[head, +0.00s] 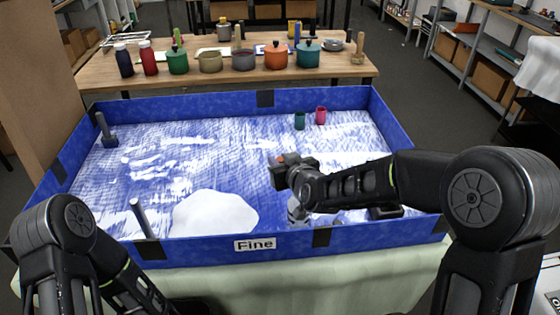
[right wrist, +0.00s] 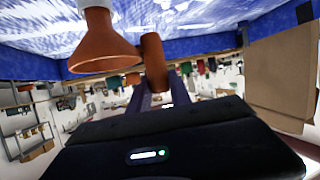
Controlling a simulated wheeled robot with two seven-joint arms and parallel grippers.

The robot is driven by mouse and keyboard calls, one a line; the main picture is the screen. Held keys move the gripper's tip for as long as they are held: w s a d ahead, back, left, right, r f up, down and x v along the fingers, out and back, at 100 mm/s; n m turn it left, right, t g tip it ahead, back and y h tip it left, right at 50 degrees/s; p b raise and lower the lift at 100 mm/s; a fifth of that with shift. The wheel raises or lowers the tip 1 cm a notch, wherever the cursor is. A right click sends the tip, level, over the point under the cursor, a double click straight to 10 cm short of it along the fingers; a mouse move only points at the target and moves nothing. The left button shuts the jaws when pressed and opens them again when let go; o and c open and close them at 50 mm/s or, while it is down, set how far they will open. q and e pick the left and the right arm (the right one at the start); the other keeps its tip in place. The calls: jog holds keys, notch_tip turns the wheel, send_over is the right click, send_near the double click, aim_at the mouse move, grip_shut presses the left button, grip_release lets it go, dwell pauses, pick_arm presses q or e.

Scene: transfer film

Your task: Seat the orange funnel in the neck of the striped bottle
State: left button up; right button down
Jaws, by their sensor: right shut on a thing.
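The orange funnel (right wrist: 105,52) shows in the right wrist view, which is upside down, with its wide mouth up in the world and its spout end toward a white neck (right wrist: 96,4). An orange-brown cylinder (right wrist: 153,62), seemingly its grip, lies between the fingers of my right gripper (right wrist: 152,92). In the head view my right gripper (head: 290,170) is shut above the blue tray, with a bit of orange at its tip. Below it stands the white and grey striped bottle (head: 297,210), partly hidden by my arm. I cannot tell how deep the spout sits. My left gripper is out of view.
The blue-walled tray (head: 180,246) holds white powder (head: 215,212), a green cup (head: 299,121), a red cup (head: 321,115), a grey rod (head: 143,219) and a dark upright tool (head: 106,132). A wooden table (head: 220,80) with pots stands behind it.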

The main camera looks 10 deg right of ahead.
jog(key=shift+f+b, duration=0.6)
jog(key=shift+f, duration=0.35)
jog(key=c, duration=1.1)
grip_release()
jog(key=b+v, duration=0.1)
jog(key=v, duration=0.6)
jog(key=shift+s, duration=0.4)
jog(key=shift+d+r, duration=0.1)
jog(key=shift+d, duration=0.05)
